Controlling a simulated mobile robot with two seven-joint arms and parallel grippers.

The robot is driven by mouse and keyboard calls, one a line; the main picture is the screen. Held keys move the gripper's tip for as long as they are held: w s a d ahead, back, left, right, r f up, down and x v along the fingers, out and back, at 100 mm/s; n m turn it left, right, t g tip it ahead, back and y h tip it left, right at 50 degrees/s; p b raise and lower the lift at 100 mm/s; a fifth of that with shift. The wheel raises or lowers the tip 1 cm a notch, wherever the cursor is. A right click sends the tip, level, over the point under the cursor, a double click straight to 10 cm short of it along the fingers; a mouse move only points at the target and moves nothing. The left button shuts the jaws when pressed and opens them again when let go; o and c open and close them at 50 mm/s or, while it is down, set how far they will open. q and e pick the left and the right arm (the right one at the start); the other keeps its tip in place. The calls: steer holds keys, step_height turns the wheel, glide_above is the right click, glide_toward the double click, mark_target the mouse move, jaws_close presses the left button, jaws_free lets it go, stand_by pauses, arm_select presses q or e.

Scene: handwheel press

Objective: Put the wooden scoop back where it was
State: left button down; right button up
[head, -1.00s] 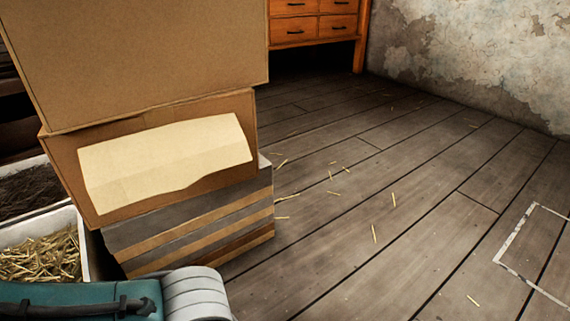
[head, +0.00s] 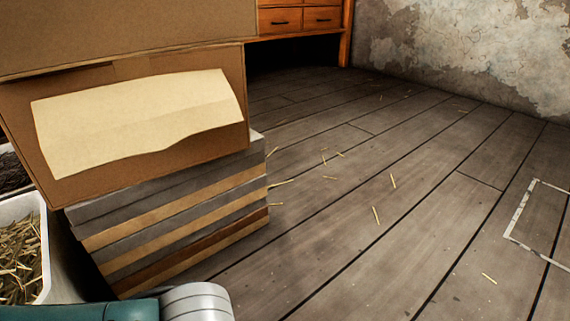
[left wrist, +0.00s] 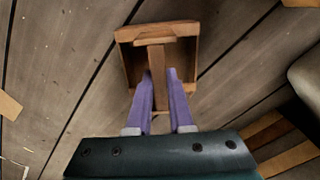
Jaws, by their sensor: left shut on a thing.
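My left gripper (left wrist: 158,76) has purple fingers, which are shut on the scoop's handle. The scoop is seen over grey floorboards; how high it is above them I cannot tell. In the head view the scoop and both gripper tips are out of sight; only a teal and white part of my arm shows at the bottom left. My right gripper is in neither view.
A cardboard box (head: 200,137) with a paper sheet sits on stacked grey and tan boards (head: 180,215) at left. A white bin of straw (head: 42,262) stands beside them. An orange drawer cabinet (head: 345,35) is at the back. The floor is open, with straw bits and a white outline (head: 513,217).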

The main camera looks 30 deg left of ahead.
arm_select(q)
steer(key=shift+d+f, duration=0.2)
steer(key=shift+d, duration=0.15)
steer(key=c, duration=1.1)
jaws_free()
steer(key=o, duration=0.3)
steer(key=shift+a, duration=0.15)
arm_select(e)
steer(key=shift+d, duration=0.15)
arm_select(q)
steer(key=shift+r, duration=0.5)
steer(key=s+d+r+m+t+h+p, duration=0.1)
steer(key=d+r+m+h+p, duration=0.2)
steer(key=r+p, duration=1.15)
steer(key=s+a+r+m+t+y+b, duration=0.1)
steer(key=a+r+b, duration=0.1)
steer(key=r, duration=0.4)
steer(key=s+a+r+m+t+y+b, duration=0.1)
steer(key=a+r+m+b, duration=0.1)
steer(key=a+r, duration=0.3)
steer(key=shift+s+r+m+t+y, duration=0.3)
steer(key=shift+s+r+y, duration=0.05)
steer(key=shift+r+y, duration=0.1)
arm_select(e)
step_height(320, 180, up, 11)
